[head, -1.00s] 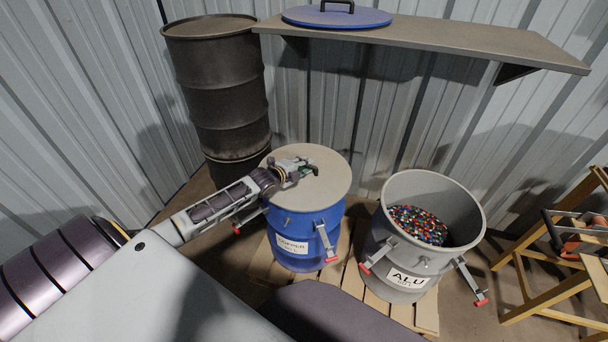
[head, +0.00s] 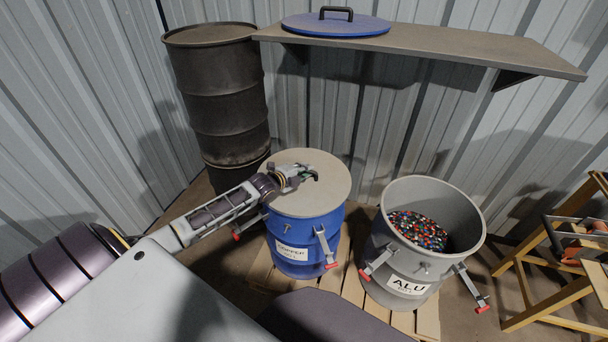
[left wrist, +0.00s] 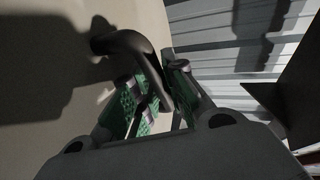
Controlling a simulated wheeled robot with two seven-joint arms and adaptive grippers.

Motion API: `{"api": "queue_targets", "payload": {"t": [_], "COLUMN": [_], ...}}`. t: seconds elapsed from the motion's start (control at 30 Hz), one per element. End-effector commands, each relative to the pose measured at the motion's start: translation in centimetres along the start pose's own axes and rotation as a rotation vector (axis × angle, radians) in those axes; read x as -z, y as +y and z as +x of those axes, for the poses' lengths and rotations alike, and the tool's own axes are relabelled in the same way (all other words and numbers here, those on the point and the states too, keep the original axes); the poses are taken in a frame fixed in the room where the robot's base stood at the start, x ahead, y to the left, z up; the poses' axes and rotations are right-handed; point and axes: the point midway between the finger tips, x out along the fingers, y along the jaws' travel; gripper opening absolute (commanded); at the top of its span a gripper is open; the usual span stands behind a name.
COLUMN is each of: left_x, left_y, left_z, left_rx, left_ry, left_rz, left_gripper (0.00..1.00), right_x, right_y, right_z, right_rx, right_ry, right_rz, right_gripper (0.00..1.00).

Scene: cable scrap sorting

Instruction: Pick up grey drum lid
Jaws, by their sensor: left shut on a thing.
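The grey drum lid (head: 325,193) lies flat on top of the blue drum (head: 300,235), whose label reads COPPER. My left gripper (head: 306,176) reaches in from the left over the lid and is shut on its dark handle. In the left wrist view the green-padded fingers (left wrist: 150,105) are around the dark curved handle (left wrist: 130,42), above the grey lid surface (left wrist: 45,70). No gap between lid and drum can be made out. My right gripper is not in view.
The open grey ALU drum (head: 397,262) with coloured scrap stands close on the right. A wooden pallet (head: 345,285) lies below. A shelf (head: 460,50) bears a blue lid (head: 335,26). A dark barrel (head: 222,100) stands behind left; a wooden stand (head: 535,285) is at right.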

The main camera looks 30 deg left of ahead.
Motion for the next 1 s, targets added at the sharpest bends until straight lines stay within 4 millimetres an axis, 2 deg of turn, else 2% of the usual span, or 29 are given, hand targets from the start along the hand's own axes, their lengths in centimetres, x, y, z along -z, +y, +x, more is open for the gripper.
{"api": "queue_targets", "payload": {"t": [0.03, 0.27, 0.8, 1.0], "left_x": [-0.1, -0.1, 0.3, 0.4], "left_y": [0.7, -0.2, -6.6, -8.4], "left_z": [-0.1, -0.4, -2.4, -3.0], "left_rx": [-0.015, -0.017, -0.005, -0.005], "left_ry": [-0.004, -0.005, -0.002, -0.002], "left_rz": [0.013, 0.016, 0.01, 0.008], "left_gripper": [0.0, 0.0, 0.0, 0.0], "right_x": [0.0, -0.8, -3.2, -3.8], "right_y": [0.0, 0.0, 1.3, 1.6], "right_z": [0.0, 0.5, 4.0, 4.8], "right_rx": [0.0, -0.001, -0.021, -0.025], "right_ry": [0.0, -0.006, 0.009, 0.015], "right_rz": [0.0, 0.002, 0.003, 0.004], "right_gripper": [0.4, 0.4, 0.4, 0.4]}}
